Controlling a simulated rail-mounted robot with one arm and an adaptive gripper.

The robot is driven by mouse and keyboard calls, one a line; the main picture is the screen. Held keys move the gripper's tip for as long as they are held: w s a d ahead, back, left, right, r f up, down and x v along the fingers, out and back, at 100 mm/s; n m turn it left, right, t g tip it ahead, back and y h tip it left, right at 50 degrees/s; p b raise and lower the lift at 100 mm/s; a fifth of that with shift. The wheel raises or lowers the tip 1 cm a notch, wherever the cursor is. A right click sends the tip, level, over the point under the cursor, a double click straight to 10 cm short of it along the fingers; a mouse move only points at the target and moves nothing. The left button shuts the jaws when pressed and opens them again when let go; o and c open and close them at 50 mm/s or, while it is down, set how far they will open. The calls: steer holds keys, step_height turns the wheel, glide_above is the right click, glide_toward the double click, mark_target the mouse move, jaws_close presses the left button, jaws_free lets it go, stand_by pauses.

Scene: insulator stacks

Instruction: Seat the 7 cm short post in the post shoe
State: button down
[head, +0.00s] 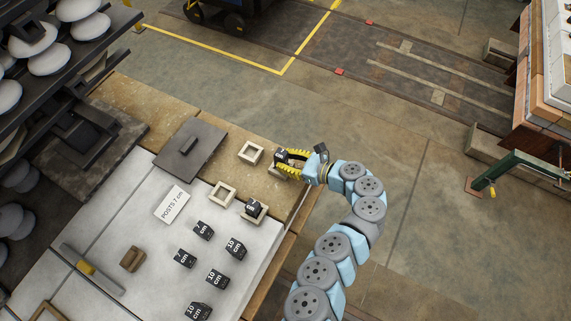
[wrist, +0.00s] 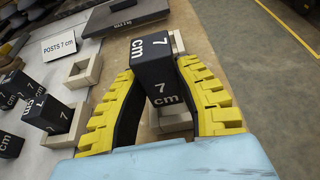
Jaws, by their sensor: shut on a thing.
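My gripper (head: 293,157) is shut on a black post marked 7 cm (wrist: 158,70), between its yellow ribbed fingers in the wrist view (wrist: 160,110). The post stands roughly upright over a pale wooden square shoe (wrist: 172,122), at the right of the bench in the head view (head: 278,173). Part of the shoe's opening shows beside the post's foot; I cannot tell whether the foot is inside or just above it. The fingers hide parts of the shoe.
Two empty shoes (head: 250,153) (head: 222,194) and one holding a black post (head: 254,209) are close by. Several loose 7 cm and 10 cm posts (head: 203,231) stand on the white surface beside a sign reading POSTS 7 cm (head: 173,204). A dark plate (head: 190,150) lies behind.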

steer(key=shift+w+f, duration=0.15)
steer(key=shift+f, duration=0.2)
steer(key=shift+f+b, duration=0.6)
steer(key=shift+f, duration=0.8)
steer(key=shift+f, duration=0.25)
steer(key=shift+f+b, duration=0.25)
steer(key=shift+b, duration=0.1)
steer(key=c, duration=1.1)
jaws_free()
steer(key=shift+f, duration=0.1)
steer(key=shift+o, duration=1.3)
steer(key=shift+w+d, duration=0.1)
steer(key=shift+w, duration=0.15)
steer(key=shift+s, duration=0.1)
